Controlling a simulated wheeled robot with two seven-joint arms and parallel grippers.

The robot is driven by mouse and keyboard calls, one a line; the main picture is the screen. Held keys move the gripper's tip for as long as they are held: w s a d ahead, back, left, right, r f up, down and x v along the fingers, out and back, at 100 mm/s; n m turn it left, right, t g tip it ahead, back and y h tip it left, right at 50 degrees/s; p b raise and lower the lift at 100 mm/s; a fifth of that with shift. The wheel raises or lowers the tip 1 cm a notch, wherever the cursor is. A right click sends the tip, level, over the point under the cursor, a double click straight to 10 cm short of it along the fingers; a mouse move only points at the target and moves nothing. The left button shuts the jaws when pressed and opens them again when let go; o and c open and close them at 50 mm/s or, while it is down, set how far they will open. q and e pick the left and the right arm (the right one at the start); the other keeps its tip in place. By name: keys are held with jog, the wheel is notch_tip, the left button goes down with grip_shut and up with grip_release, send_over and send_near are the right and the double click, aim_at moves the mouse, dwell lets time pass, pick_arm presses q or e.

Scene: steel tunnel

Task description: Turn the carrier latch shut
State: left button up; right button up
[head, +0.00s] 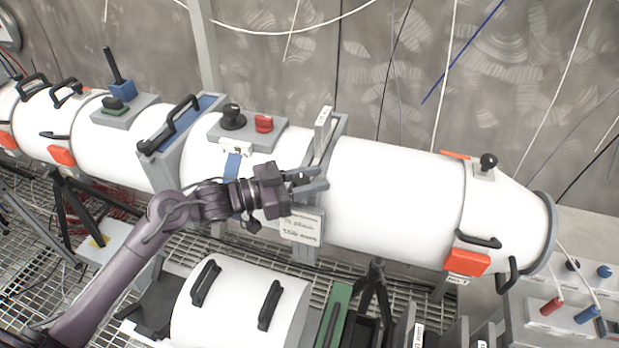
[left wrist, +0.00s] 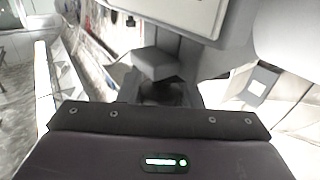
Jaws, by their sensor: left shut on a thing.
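My left gripper (head: 312,180) is at the front of the grey carrier frame (head: 333,138), which wraps the white tube. Its jaws are shut on a small grey part, which looks like the carrier latch; the fingers hide most of it in the head view. In the left wrist view a grey block (left wrist: 155,64) sits just ahead of my dark gripper body. I cannot tell there which part is finger and which is latch, nor the latch's exact angle. My right gripper is out of view.
The long white tube (head: 395,190) runs across the view, with black handles and orange tabs. Cables hang along the back wall.

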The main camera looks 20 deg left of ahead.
pick_arm(q)
jog(key=m+g+h+b, duration=0.2)
jog(key=m+g, duration=0.1)
jog(key=g, duration=0.1)
jog(key=shift+s, duration=0.1)
jog(key=shift+s+d+r+m+g+h+b, duration=0.15)
jog(key=shift+m+g+b, duration=0.15)
jog(key=shift+g+b, duration=0.2)
jog(key=shift+a+f+m+g+h+b, duration=0.15)
jog(key=shift+m+g+b, duration=0.15)
jog(key=shift+g+b, duration=0.15)
jog(key=shift+d+r+g, duration=0.1)
jog(key=shift+r+g, duration=0.05)
jog(key=shift+g, duration=0.1)
jog(key=o, duration=1)
jog(key=shift+c, duration=0.2)
jog(key=b+v, duration=0.1)
jog(key=v, duration=0.1)
jog(key=b+v, duration=0.1)
jog(key=v, duration=0.1)
jog(key=b+v, duration=0.1)
jog(key=v, duration=0.1)
jog(key=shift+s+a+f, duration=0.15)
jog(key=shift+a+f, duration=0.15)
jog(key=shift+s+a+r, duration=0.1)
jog(key=shift+a+r, duration=0.1)
jog(key=shift+a, duration=0.35)
